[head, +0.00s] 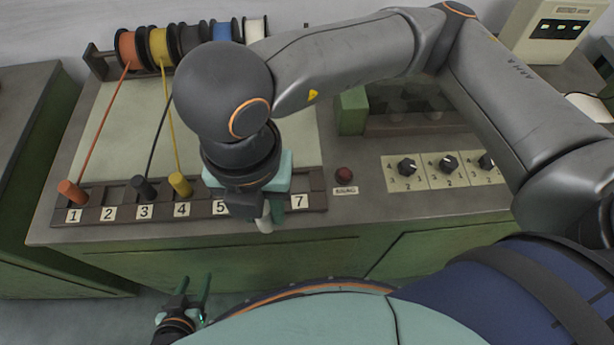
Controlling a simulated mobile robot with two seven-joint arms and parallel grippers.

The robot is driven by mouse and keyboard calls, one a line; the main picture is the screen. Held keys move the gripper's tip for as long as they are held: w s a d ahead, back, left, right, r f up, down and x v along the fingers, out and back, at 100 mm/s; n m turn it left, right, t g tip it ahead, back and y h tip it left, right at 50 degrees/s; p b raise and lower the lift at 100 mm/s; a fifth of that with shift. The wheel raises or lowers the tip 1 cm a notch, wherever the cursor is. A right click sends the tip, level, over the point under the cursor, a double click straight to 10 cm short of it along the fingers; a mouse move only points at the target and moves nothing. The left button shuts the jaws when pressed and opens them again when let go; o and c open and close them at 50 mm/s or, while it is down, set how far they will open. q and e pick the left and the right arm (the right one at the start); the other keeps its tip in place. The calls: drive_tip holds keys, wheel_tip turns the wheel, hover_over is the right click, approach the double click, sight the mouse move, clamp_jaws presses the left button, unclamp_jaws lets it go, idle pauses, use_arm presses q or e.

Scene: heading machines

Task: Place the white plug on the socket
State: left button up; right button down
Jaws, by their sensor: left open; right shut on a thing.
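My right gripper (258,208) points down over the socket strip (316,188), around the sockets between labels 5 and 7. It is shut on the white plug (264,223), of which only a small pale end shows below the fingers. Label 6 and the socket there are hidden behind the gripper. I cannot tell whether the plug touches the strip. The orange plug (71,191) stands at 1, the black plug (143,188) at 3 and the yellow plug (180,184) at 4. My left gripper (196,285) is open and empty, low in front of the bench.
A rack of cable spools, including a white spool (255,29), stands at the back left. Orange, black and yellow cords run to their plugs. Right of the strip are a red button (344,175) and several black knobs (408,167). My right arm crosses above the bench.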

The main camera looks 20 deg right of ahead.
drive_tip(key=w+d+f, duration=0.2)
drive_tip(key=w, duration=0.1)
drive_tip(key=w+d+f+p, duration=0.1)
drive_tip(key=w+d+f, duration=0.2)
drive_tip(key=w+d+f+p, duration=0.1)
drive_tip(key=w+d+f, duration=0.1)
drive_tip(key=w+f, duration=0.1)
drive_tip(key=shift+w+d+f, duration=0.15)
drive_tip(key=shift+w+d, duration=0.15)
drive_tip(key=shift+w, duration=0.1)
drive_tip(key=shift+w+d+f, duration=0.35)
drive_tip(key=shift+w+f, duration=0.1)
drive_tip(key=shift+f, duration=0.25)
wheel_tip(320, 180, down, 3)
drive_tip(key=shift+w+f, duration=0.1)
drive_tip(key=shift+f, duration=0.25)
drive_tip(key=c, duration=0.6)
unclamp_jaws()
drive_tip(key=shift+r, duration=0.1)
